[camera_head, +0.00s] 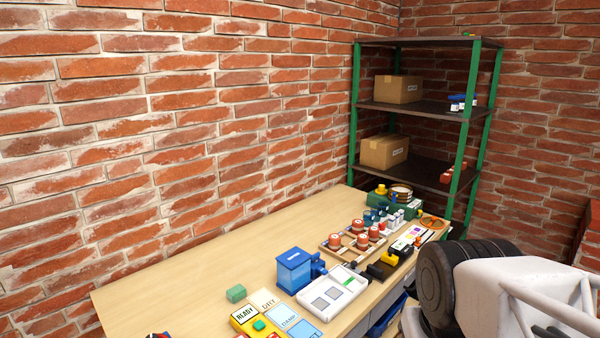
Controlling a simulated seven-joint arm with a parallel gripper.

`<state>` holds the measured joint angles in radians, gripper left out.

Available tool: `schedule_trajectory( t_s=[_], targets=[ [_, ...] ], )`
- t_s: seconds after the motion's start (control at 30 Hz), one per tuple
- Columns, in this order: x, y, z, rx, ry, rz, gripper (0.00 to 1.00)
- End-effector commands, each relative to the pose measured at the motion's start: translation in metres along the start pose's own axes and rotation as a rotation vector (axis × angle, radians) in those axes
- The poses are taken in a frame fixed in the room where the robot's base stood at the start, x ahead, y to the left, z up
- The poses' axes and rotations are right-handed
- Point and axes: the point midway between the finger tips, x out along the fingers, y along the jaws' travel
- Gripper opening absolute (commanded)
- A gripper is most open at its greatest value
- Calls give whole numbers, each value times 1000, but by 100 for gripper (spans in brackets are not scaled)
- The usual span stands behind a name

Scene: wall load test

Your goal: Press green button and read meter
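A small green button (258,325) sits on a yellow panel (238,322) at the table's near edge, beside a white "READY" label. Red shows at the panel's lower edge, cut off by the frame. A separate green block (236,293) lies just behind the panel. Cards reading "DRY" (264,300) and "DAMP" (283,316) lie to its right, with a blue card partly cut off. A white device with grey panes (333,292) lies further right; I cannot tell whether it is the meter, and no reading is legible. My gripper is not in view.
A blue container (294,270) stands behind the white device. Trays with red-topped pieces (362,241) and several small items crowd the table's right end. A green-posted shelf (468,110) holds cardboard boxes. The wooden table (170,285) is bare on the left.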

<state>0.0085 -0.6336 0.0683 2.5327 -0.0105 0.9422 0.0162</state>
Motion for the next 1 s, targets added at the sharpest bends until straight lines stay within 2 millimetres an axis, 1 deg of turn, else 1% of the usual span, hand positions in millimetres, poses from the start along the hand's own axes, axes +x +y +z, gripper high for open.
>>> schedule_trajectory(
  t_s=[0.03, 0.3, 0.33, 1.0],
  targets=[
    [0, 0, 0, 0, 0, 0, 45],
    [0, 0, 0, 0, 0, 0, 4],
    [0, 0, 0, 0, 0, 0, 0],
    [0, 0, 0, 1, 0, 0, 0]
  ],
)
